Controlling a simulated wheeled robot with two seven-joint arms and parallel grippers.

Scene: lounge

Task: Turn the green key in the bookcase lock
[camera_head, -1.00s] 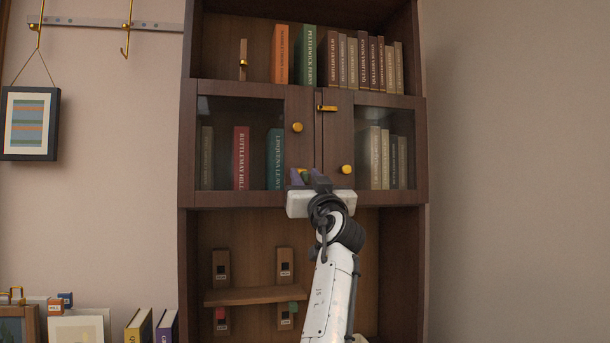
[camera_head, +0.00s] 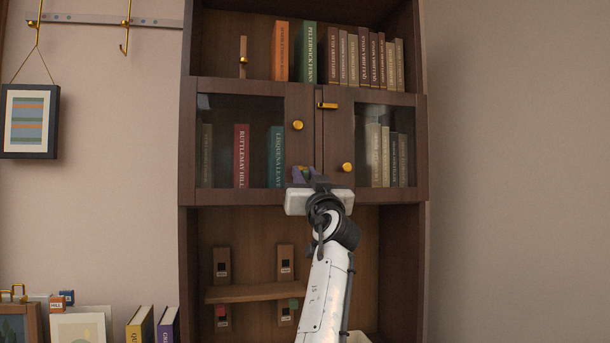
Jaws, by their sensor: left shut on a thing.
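The bookcase (camera_head: 188,150) has two glass-fronted doors, the left door (camera_head: 303,95) and the right door (camera_head: 340,130), each with a round gold knob. My left gripper (camera_head: 304,174) reaches up from below to the bottom of the left door, by its inner edge. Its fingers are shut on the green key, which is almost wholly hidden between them. The lock is covered by the fingers, so I cannot tell how deep the key sits. Both doors look closed. My right gripper is not in view.
Books stand on the top shelf and behind the glass. Below, a small shelf (camera_head: 255,293) has several dark holders around it, one with a red piece and one with a green piece (camera_head: 294,303).

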